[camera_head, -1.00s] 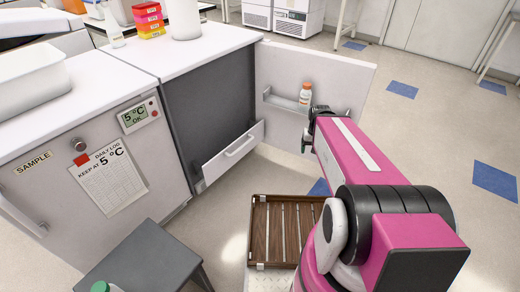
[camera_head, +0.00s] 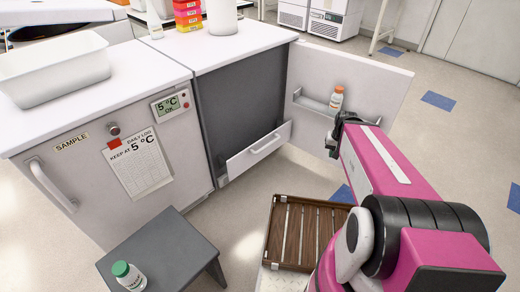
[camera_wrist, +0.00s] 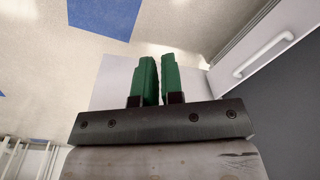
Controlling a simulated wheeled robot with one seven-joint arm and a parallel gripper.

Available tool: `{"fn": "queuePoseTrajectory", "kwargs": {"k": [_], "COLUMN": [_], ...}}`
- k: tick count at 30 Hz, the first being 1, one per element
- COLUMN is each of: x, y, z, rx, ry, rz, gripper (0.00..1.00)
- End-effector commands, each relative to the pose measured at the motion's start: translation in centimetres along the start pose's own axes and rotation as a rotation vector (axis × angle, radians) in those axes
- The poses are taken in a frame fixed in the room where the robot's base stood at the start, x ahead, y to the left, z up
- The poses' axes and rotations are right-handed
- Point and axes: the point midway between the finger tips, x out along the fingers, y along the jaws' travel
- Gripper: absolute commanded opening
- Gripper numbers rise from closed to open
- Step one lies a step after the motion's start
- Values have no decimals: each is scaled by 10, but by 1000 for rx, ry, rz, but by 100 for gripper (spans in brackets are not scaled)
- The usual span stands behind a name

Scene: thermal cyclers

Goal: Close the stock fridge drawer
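The stock fridge's drawer (camera_head: 259,150) is a pale front with a white bar handle, low at the right end of the bench. It stands out from the dark fridge opening (camera_head: 240,100). In the wrist view, the drawer front (camera_wrist: 262,65) and its handle show at the upper right. The fridge door (camera_head: 370,80) is swung wide open to the right. My gripper (camera_head: 338,132) is in front of the door's inner side, right of the drawer and apart from it. In the wrist view, the green fingers of my gripper (camera_wrist: 160,80) are empty, with a narrow gap between them.
A white bottle with an orange cap (camera_head: 335,102) stands on the door shelf (camera_head: 310,103). A slatted wooden rack (camera_head: 300,232) lies below my arm. A grey stool (camera_head: 165,255) holds a green-capped bottle (camera_head: 128,276). Floor between drawer and rack looks clear.

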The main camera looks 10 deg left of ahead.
Motion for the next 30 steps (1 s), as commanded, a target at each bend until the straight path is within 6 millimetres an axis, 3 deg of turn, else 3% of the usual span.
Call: {"fn": "queuePoseTrajectory", "kwargs": {"k": [5, 9, 12, 15, 21, 30], "x": [47, 89, 118, 141, 165, 178], "y": [-75, -149, -198, -235, -269, -280], "z": [-49, -85, -106, -120, -130, -138], "rx": [69, 194, 309, 423, 564, 584], "ry": [84, 155, 191, 215, 234, 236], "rz": [-201, -399, -528, -624, -714, -725], "gripper": [0, 0, 0, 0, 0, 0]}}
